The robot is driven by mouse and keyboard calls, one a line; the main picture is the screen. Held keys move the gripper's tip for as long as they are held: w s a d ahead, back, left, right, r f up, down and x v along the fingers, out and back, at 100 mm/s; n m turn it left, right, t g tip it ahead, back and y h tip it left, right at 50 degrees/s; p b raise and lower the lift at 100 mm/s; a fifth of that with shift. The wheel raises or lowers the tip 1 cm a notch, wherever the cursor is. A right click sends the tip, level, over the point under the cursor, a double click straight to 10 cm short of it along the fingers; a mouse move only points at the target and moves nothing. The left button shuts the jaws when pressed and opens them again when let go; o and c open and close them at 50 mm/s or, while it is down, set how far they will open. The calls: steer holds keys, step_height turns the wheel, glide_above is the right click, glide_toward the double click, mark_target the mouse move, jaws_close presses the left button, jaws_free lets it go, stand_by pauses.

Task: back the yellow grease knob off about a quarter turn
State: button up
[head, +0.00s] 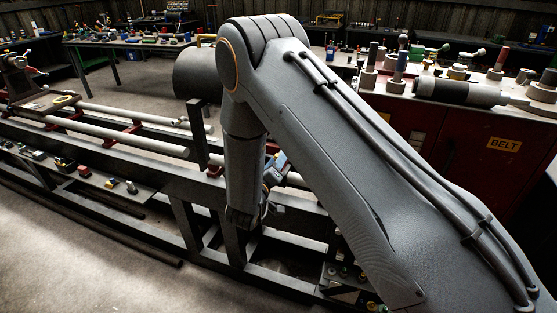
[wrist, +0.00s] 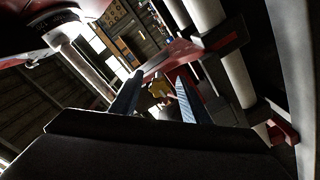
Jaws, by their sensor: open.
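A small yellow part, which looks like the grease knob (wrist: 158,88), shows in the wrist view between my two fingers. It sits by a dark red part of the machine. My gripper (wrist: 160,77) is open, with one finger to the left of the knob and one to the right. I see no finger touching it. I cannot tell whether the knob is between the fingertips or still beyond them. In the head view my arm hides the knob and most of my gripper.
The long dark lathe bed (head: 110,143) carries pale shafts (head: 130,114), which run close by my gripper. A red cabinet marked BELT (head: 450,160) stands to the right, with parts on top. Bare floor lies front left.

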steer(key=b+v, duration=0.2)
steer(key=v, duration=0.6)
